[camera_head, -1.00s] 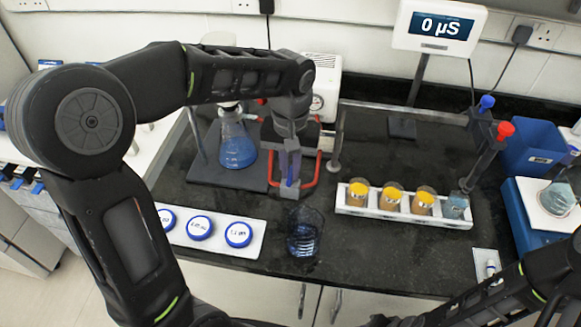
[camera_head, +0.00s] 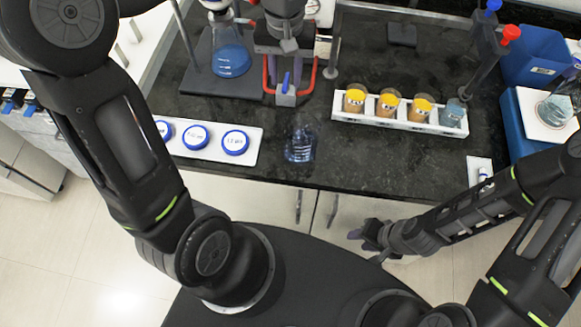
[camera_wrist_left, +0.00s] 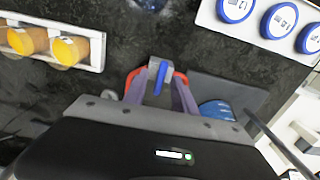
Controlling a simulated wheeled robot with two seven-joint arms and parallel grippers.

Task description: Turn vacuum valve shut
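The vacuum valve is a grey block with a blue handle (camera_head: 286,82), set within red tubing at the front of the filtering setup. The handle points towards the bench's front edge. My left gripper (camera_head: 285,62) is above and just behind it. In the left wrist view my left gripper (camera_wrist_left: 160,94) has its two fingers apart, one on each side of the blue handle (camera_wrist_left: 160,76), with gaps showing. Part of the valve body is hidden by the gripper. My right gripper (camera_head: 368,236) is empty, in front of the bench, with its fingers apart.
A flask of blue liquid (camera_head: 231,58) stands left of the valve. A white tray of blue-lidded dishes (camera_head: 250,157) lies front left. A white rack (camera_head: 400,124) with yellow-capped jars is at right. Bare bench lies between.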

